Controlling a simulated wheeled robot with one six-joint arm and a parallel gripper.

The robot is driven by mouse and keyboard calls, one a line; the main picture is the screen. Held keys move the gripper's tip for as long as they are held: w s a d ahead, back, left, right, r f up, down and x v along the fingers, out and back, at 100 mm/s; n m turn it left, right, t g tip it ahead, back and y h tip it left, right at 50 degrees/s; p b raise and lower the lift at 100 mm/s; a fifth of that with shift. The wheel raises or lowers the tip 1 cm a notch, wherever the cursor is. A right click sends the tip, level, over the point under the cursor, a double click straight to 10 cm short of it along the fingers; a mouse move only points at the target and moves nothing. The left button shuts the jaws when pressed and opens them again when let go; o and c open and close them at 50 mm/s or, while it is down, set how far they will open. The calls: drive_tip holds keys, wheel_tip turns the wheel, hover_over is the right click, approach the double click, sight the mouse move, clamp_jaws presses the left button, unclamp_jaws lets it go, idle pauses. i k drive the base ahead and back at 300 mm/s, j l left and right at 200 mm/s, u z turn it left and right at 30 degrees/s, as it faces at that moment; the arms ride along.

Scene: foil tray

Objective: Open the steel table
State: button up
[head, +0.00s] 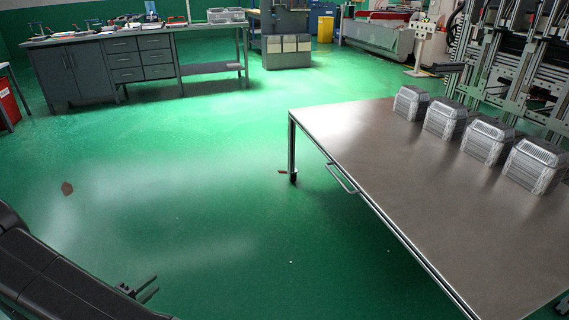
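The steel table (400,160) stands at the right, with a brushed metal top and a thin edge. A bar handle (342,178) sticks out from its near left side, just below the top, close to the far left leg (292,150). I see no gap that shows a drawer pulled out. My gripper (146,290) is at the bottom left, low over the green floor, well apart from the table and handle. Its two dark fingers stand apart with nothing visible between them.
Several grey ribbed containers (447,118) stand in a row along the table's far right side. A grey workbench (120,62) with drawers and tools stands at the back left. The green floor (190,190) between my gripper and the table is mostly clear.

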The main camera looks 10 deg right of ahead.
sight(499, 250)
drive_tip(key=i+l+z, duration=0.2)
drive_tip(key=z, duration=0.2)
drive_tip(key=i+z, duration=1.15)
drive_tip(key=k+j, duration=0.05)
